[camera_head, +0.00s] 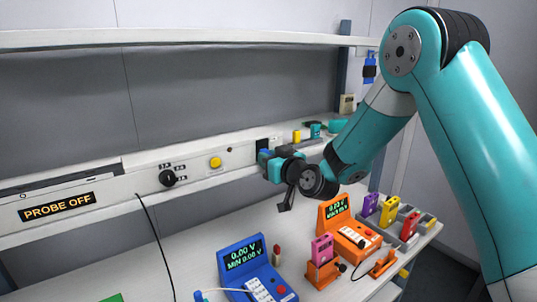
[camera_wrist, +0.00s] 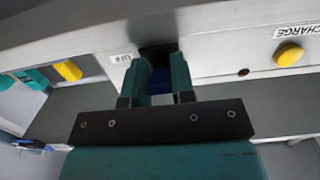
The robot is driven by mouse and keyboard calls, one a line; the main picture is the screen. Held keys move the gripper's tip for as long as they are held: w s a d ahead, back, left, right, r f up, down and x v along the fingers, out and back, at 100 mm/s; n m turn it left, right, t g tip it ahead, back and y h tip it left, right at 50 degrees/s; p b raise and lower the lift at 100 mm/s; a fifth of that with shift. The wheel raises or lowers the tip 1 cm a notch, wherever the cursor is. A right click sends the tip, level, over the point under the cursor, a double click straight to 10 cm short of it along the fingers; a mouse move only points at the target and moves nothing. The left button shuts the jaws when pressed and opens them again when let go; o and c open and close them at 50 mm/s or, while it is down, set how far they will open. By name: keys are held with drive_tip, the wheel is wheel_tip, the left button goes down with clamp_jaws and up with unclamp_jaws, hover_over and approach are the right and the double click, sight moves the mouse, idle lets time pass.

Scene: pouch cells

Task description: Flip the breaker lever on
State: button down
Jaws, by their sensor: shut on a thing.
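The breaker is a dark recess in the white wall rail (camera_head: 263,144), and it also shows ahead of my fingers in the wrist view (camera_wrist: 157,47). A label reading OFF (camera_wrist: 121,58) sits just left of it. My gripper (camera_head: 267,158) reaches the rail from the right. In the wrist view its two teal fingers (camera_wrist: 157,68) stand on either side of the breaker opening, closed on the lever. The lever is mostly hidden between the fingers. I cannot tell its tilt exactly.
The rail carries a black rotary knob (camera_head: 168,178), a yellow button (camera_head: 215,162) and a PROBE OFF display (camera_head: 57,206). Below, a blue meter (camera_head: 245,262) and an orange tester (camera_head: 340,232) stand on the bench.

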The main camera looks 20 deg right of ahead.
wheel_tip(320, 180, up, 2)
drive_tip(key=g+h+p, duration=0.1)
drive_tip(key=g+p, duration=0.1)
drive_tip(key=p, duration=0.4)
drive_tip(key=shift+s+g, duration=0.15)
drive_tip(key=shift+g, duration=0.25)
drive_tip(key=g+h+p, duration=0.1)
drive_tip(key=g+p, duration=0.2)
drive_tip(key=p, duration=0.1)
drive_tip(key=shift+r, duration=0.2)
drive_tip(key=shift+r+g+h+p, duration=0.15)
drive_tip(key=shift+g+h+p, duration=0.35)
drive_tip(key=shift+g+p, duration=0.95)
drive_tip(key=c, duration=1)
unclamp_jaws()
drive_tip(key=shift+o, duration=0.2)
drive_tip(key=b+v, duration=0.5)
drive_tip(key=v, duration=1.2)
drive_tip(key=shift+r+b, duration=0.25)
drive_tip(key=shift+b, duration=0.1)
